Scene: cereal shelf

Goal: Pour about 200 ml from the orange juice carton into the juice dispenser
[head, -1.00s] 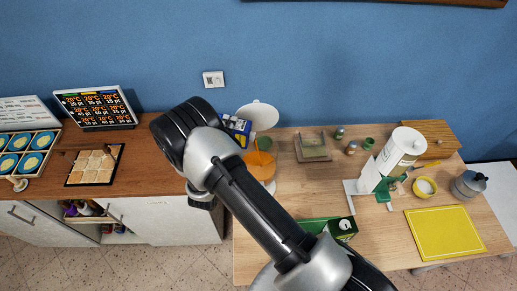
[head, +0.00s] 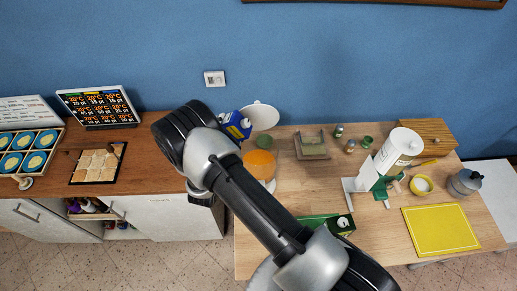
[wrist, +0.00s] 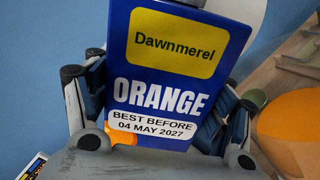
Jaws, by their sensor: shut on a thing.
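The orange juice carton (head: 237,124) is blue with a yellow label and a pale cap, held in the air at the left of the dispenser. In the wrist view my gripper (wrist: 160,100) is shut on the carton (wrist: 165,70), one finger on each side. The juice dispenser (head: 260,165) shows a round orange surface of juice from above; its lower part is partly hidden by my arm. The dispenser's orange surface also shows at the right of the wrist view (wrist: 295,118). No stream of juice shows between carton and dispenser.
A white round disc (head: 262,116) stands behind the dispenser. A dark counter (head: 160,165) lies left.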

